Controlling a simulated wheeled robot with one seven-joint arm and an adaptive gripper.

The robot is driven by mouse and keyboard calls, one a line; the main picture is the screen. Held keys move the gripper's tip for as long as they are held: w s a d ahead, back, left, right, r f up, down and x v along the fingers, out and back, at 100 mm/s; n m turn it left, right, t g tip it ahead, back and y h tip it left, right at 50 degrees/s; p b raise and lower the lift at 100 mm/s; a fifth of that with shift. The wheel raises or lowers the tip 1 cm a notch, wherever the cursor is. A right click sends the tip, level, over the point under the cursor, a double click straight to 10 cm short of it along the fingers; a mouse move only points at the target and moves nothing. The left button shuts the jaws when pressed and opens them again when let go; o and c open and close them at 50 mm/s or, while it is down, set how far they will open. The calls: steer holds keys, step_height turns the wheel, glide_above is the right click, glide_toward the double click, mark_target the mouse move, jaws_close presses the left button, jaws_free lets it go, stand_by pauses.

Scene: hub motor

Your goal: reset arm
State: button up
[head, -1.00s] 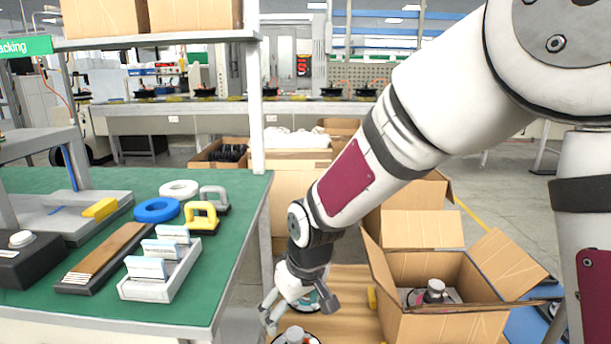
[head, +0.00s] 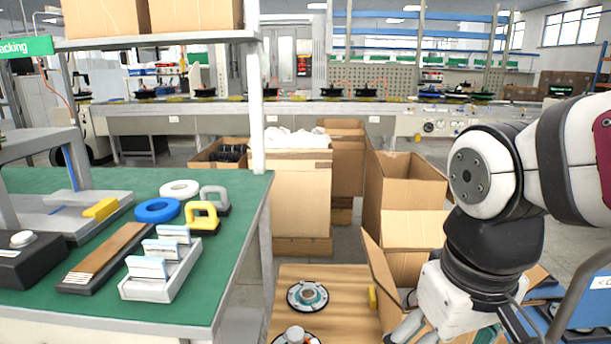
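My arm is folded back at the right of the head view. My gripper (head: 458,328) hangs low at the lower right, in front of an open cardboard box (head: 372,268). Its fingers are spread apart, and their ends are partly cut off by the bottom edge. I see nothing held between them. One hub motor (head: 307,296) lies on the wooden surface (head: 345,283) left of the gripper. A second motor (head: 295,335) is cut off at the bottom edge. Most of the box's inside is hidden behind my gripper.
A green-topped workbench (head: 120,183) at the left holds blue, white, grey and yellow parts and a small rack. Several cardboard boxes (head: 300,195) stand behind. A blue cart (head: 585,300) is at the right edge. A conveyor line (head: 300,112) runs across the back.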

steer(key=s+d+m+g, duration=0.1)
steer(key=s+d+m, duration=0.2)
steer(key=s, duration=1)
step_height(320, 180, up, 30)
steer(key=t+p, duration=0.3)
steer(key=p, duration=2.5)
steer(key=shift+w+d+n+t, duration=0.15)
steer(key=shift+d+n+t, duration=0.15)
steer(key=shift+d+t, duration=0.1)
steer(key=shift+a, duration=0.1)
steer(key=shift+c, duration=0.6)
